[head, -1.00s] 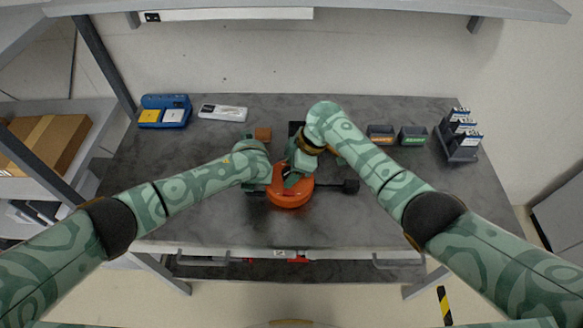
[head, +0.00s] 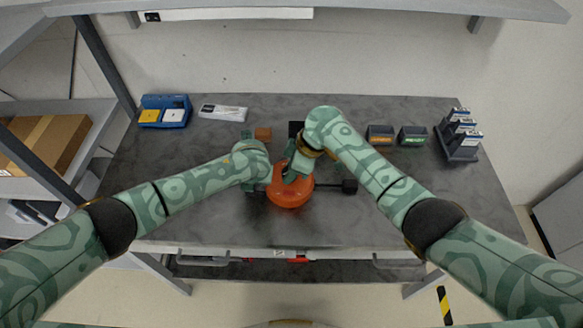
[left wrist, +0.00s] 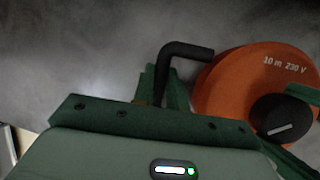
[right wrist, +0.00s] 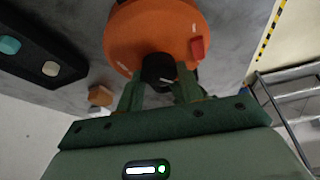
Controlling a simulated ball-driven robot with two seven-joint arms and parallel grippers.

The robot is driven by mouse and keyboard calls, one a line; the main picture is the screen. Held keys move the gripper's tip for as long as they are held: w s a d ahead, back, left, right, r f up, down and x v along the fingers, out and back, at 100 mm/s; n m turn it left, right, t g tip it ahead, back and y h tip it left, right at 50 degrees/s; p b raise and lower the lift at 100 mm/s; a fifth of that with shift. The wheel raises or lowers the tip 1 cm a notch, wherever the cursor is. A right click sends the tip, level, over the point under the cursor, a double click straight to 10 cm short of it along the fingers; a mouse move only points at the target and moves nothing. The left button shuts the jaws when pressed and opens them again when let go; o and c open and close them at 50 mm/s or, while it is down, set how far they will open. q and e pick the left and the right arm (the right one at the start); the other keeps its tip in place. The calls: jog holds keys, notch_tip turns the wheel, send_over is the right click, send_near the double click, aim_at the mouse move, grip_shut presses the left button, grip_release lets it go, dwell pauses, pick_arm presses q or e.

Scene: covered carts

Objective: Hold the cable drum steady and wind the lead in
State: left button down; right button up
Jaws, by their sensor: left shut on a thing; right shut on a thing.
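An orange cable drum (head: 290,197) lies on the grey bench, near its front; the left wrist view shows its "10 m 230 V" print (left wrist: 284,64). My left gripper (left wrist: 164,82) is shut on the black bent handle (left wrist: 188,50) at the drum's side. My right gripper (right wrist: 158,84) is shut on the black knob (right wrist: 158,67) on the drum's face. A red part (right wrist: 197,48) shows near the drum's rim in the right wrist view. The dark lead runs right from the drum to a black end piece (head: 349,187). My arms partly hide the drum.
A blue box (head: 165,111) and a white packet (head: 222,112) lie at the back left. An orange-brown block (head: 263,133) is behind the drum. Two small bins (head: 413,136) and a dark rack (head: 460,145) stand at the right. The bench's front corners are clear.

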jog(key=m+t, duration=0.1)
jog(key=m, duration=0.2)
jog(key=m+t+h, duration=0.1)
jog(key=m, duration=0.2)
jog(key=shift+s+a, duration=0.1)
jog(key=shift+s, duration=0.05)
jog(key=m, duration=0.2)
jog(key=m+t+h, duration=0.1)
jog(key=m, duration=0.1)
jog(key=shift+a+m+h, duration=0.1)
jog(key=shift+m+h, duration=0.2)
jog(key=shift+m, duration=0.1)
jog(key=o, duration=1)
